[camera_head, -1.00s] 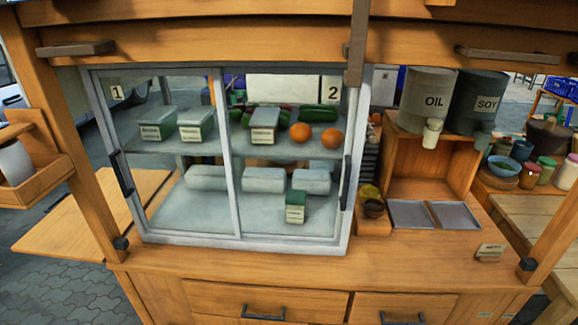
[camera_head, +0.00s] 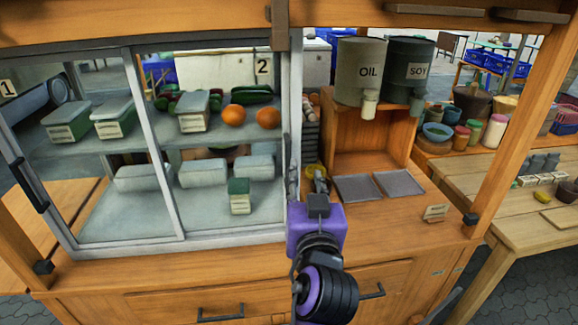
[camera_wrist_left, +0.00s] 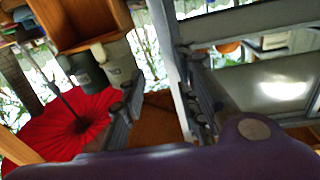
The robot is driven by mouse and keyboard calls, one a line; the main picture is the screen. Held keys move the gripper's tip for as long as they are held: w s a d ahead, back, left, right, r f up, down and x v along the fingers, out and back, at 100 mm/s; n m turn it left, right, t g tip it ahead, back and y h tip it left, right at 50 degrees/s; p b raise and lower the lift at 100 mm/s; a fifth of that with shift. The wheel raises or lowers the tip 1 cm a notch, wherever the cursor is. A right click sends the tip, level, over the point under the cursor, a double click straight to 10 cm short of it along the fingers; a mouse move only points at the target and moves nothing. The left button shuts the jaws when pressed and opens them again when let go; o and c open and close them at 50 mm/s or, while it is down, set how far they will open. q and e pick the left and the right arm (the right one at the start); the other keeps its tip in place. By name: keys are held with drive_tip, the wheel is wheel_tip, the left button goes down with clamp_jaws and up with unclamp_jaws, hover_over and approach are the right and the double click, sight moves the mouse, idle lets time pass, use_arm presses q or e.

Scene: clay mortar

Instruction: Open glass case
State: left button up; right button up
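The glass case (camera_head: 160,118) stands on the wooden counter, with two framed glass panels, marked 1 (camera_head: 8,88) and 2 (camera_head: 263,67). Both panels look shut. A dark handle (camera_head: 28,186) is on the left panel; the handle on the right panel's right edge is hard to make out beside my gripper. My left gripper (camera_head: 311,178) is just right of the case's right edge, pointing away from me. In the left wrist view its fingers (camera_wrist_left: 158,100) are spread, with the pale case frame (camera_wrist_left: 168,45) close to one finger. Contact cannot be told. My right gripper is not in view.
Boxes, oranges (camera_head: 234,115) and other food sit on the case's shelves. Right of it are an oil dispenser (camera_head: 361,70), a soy dispenser (camera_head: 408,68), two grey trays (camera_head: 358,188) and a small sign (camera_head: 434,213). A beam (camera_head: 281,25) hangs above the case's right edge.

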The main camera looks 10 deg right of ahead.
sight(289, 162)
use_arm(q)
drive_tip(key=w, duration=0.2)
drive_tip(key=w+a+n+y+p, duration=0.1)
drive_tip(key=w, duration=0.2)
drive_tip(key=w+y, duration=0.1)
drive_tip(key=w, duration=0.1)
drive_tip(key=shift+w+a+f+n, duration=0.1)
drive_tip(key=shift+w+a+n, duration=0.05)
drive_tip(key=shift+a+n, duration=0.25)
drive_tip(key=shift+w+d+f, duration=0.1)
drive_tip(key=shift+w, duration=0.15)
clamp_jaws()
